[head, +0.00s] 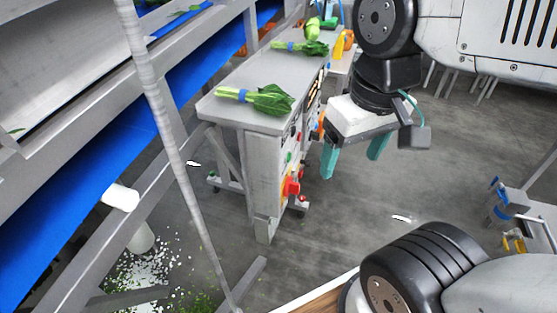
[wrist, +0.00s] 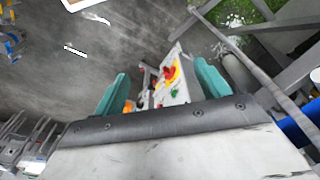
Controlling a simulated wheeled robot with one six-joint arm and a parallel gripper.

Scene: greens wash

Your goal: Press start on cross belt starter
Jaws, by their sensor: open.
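A grey starter panel (head: 266,180) is on the end and side of the narrow table. It carries a red knob on yellow (head: 291,187) and a small green button (head: 289,157). In the wrist view the starter box (wrist: 176,91) shows between the fingers, with its red and yellow knob (wrist: 171,72) and a green button (wrist: 174,93). Labels are too small to read, so I cannot tell which starter is the cross belt's. My gripper (head: 352,159) has two teal fingers, open and empty, to the right of the panel and apart from it. It also shows in the wrist view (wrist: 161,82).
Leafy bunches (head: 266,99) with blue bands lie on the narrow table (head: 235,108). A blue belt (head: 105,165) in a grey frame runs along the left, with a slanted pole (head: 165,130) before it. Scraps litter the floor below.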

